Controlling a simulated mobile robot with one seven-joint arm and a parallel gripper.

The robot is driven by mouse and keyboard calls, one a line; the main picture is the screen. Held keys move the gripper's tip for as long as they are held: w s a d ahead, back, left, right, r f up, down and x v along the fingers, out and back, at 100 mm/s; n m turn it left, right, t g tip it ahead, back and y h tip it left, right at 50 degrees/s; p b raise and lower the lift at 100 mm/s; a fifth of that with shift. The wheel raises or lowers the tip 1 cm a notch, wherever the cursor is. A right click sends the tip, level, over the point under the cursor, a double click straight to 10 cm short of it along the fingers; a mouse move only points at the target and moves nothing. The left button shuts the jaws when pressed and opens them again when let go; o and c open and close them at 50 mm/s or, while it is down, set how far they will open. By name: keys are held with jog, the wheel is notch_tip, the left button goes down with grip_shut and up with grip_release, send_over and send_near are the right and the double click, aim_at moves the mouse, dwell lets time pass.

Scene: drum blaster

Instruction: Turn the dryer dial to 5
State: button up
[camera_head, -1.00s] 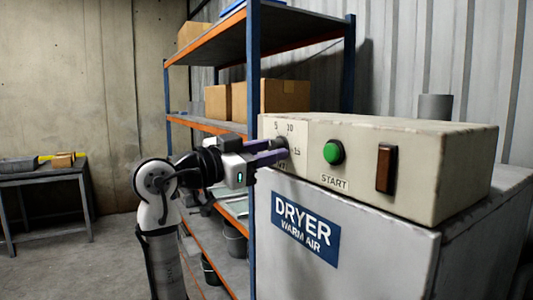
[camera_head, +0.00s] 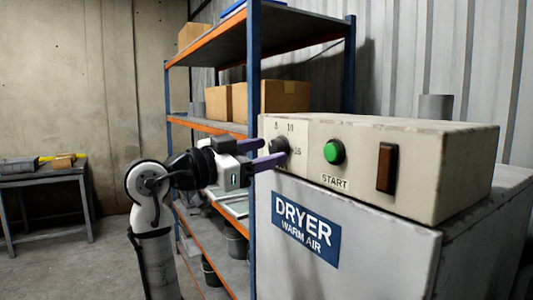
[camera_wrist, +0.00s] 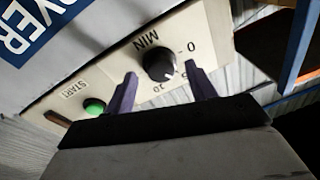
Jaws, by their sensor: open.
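The dryer dial (camera_head: 280,146) is a dark round knob on the cream panel of the dryer, with 5, 10 and 15 marked around it. In the wrist view the knob (camera_wrist: 159,64) shows a small light mark at its lower right edge, near the 5 side of the scale, with 0 and MIN also readable. My gripper (camera_head: 273,153) is open, its two purple fingers pointing at the panel. In the wrist view the fingers (camera_wrist: 162,85) stand on either side of the knob, apart from it. The 5 is partly hidden by a finger there.
A green START button (camera_head: 334,152) and a brown rocker switch (camera_head: 386,168) sit right of the dial. The dryer body (camera_head: 375,246) carries a blue label. A shelf rack (camera_head: 254,70) with cardboard boxes stands behind my arm. Open floor lies to the left.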

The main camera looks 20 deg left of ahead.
jog(key=b+v, duration=0.2)
jog(key=v, duration=1)
jog(key=shift+s+b, duration=0.3)
jog(key=shift+s, duration=0.05)
jog(key=shift+a, duration=0.15)
